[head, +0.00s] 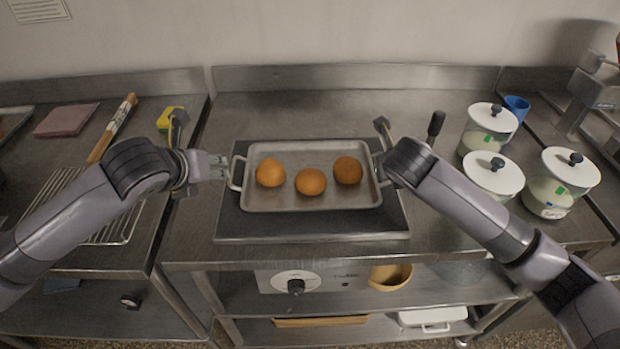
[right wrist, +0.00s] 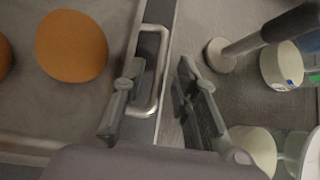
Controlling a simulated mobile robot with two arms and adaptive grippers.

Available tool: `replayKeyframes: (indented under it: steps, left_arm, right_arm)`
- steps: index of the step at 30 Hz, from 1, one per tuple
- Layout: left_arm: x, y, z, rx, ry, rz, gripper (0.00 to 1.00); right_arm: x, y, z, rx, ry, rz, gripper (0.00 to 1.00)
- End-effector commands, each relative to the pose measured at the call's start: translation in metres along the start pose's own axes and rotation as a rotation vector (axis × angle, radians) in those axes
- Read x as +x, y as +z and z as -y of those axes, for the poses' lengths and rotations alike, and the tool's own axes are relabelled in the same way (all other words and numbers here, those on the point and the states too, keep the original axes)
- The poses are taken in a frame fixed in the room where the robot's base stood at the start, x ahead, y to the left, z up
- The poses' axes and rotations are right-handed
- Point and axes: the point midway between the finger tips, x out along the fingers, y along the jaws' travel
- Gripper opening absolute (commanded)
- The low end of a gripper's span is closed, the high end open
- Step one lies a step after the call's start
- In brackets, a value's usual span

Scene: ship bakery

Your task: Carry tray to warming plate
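The metal tray (head: 312,203) holds three round brown buns (head: 310,181) and sits level over the dark warming plate (head: 310,228) on the counter. Its raised rim and side handles show. My left gripper (head: 228,167) is at the tray's left handle (head: 236,174); how far its fingers are closed is unclear. My right gripper (right wrist: 157,78) is open in the right wrist view, with its fingers apart on either side of the tray's right handle (right wrist: 160,70). In the head view my right forearm hides most of that gripper.
Several white-lidded jars (head: 492,174) stand on the right of the counter, with a blue cup (head: 517,107) behind. A dark-handled tool (head: 435,127) stands near the right handle. Behind the tray is clear.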

Motion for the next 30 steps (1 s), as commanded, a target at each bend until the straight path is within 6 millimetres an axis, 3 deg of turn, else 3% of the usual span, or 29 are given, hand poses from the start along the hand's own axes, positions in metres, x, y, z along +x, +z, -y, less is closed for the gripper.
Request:
replayKeyframes:
  steps: [6, 12, 18, 30]
  left_arm:
    - [0.0, 0.0, 0.0, 0.0, -0.001, 0.0, 0.28]
    - [0.001, 0.0, 0.0, 0.0, -0.001, 0.0, 0.28]
    - [0.001, 0.0, 0.0, 0.0, -0.001, 0.0, 0.28]
    - [0.001, 0.0, 0.0, 0.0, -0.001, 0.0, 0.28]
  right_arm:
    - [-0.049, 0.001, 0.0, -0.001, 0.002, 0.005, 0.28]
    - [-0.078, 0.001, 0.0, -0.001, 0.001, 0.002, 0.28]
    - [-0.087, 0.0, 0.0, 0.0, 0.0, 0.001, 0.28]
    - [-0.087, 0.0, 0.0, 0.0, 0.0, 0.0, 0.28]
